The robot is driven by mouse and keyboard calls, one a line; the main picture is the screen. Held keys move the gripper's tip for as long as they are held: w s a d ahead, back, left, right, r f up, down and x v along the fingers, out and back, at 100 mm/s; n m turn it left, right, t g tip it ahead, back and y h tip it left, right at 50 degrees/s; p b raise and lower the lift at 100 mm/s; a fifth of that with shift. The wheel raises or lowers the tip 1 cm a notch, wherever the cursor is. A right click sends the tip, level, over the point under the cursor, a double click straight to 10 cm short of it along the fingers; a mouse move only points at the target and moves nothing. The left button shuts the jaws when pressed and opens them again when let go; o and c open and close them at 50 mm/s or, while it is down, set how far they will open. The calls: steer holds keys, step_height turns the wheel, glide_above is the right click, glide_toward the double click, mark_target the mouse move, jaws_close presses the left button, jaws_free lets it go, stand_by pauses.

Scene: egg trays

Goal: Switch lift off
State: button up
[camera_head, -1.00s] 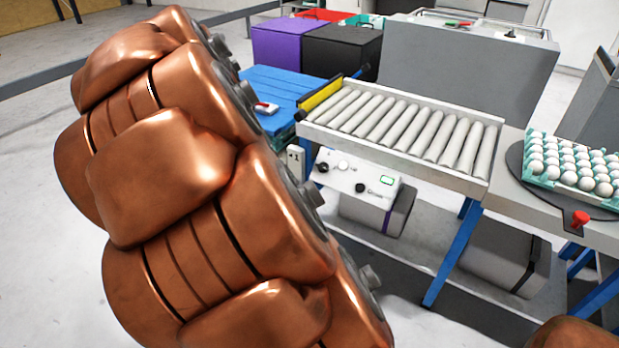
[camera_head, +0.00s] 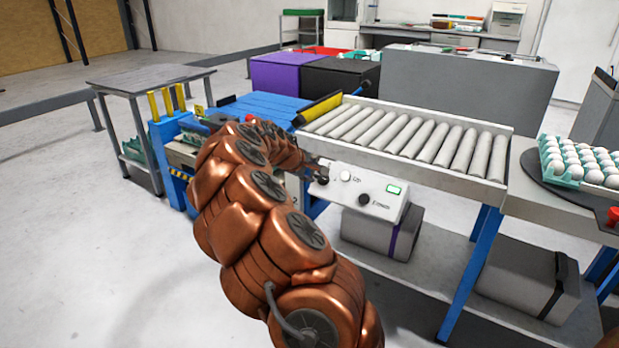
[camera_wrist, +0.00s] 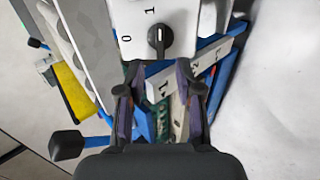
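The white control box (camera_head: 372,193) hangs under the roller conveyor. It has black knobs, a white round button and a lit green display. In the wrist view its panel (camera_wrist: 183,13) shows a black rotary knob (camera_wrist: 160,38) with marks 0 and 1. The knob's white line stands roughly upright in the picture, nearer the 1 than the 0. My gripper (camera_wrist: 161,92) is open and empty, its two fingers apart below the knob and not around it. In the head view my gripper (camera_head: 319,168) is beside the box's left end, partly covering the left knob.
The roller conveyor (camera_head: 420,136) runs above the box. A blue slatted platform (camera_head: 255,107) and a yellow-and-black bar (camera_head: 320,108) lie to its left. An egg tray (camera_head: 553,160) stands at the right. Grey bins are below; the floor at left is clear.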

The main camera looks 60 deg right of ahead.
mark_target(321, 177)
steer(key=b+x, duration=0.2)
steer(key=x, duration=0.5)
steer(key=shift+f, duration=0.2)
steer(key=shift+d+f, duration=0.3)
steer(key=shift+d, duration=0.3)
steer(key=shift+o, duration=0.4)
steer(key=c, duration=0.3)
steer(key=shift+c, duration=0.2)
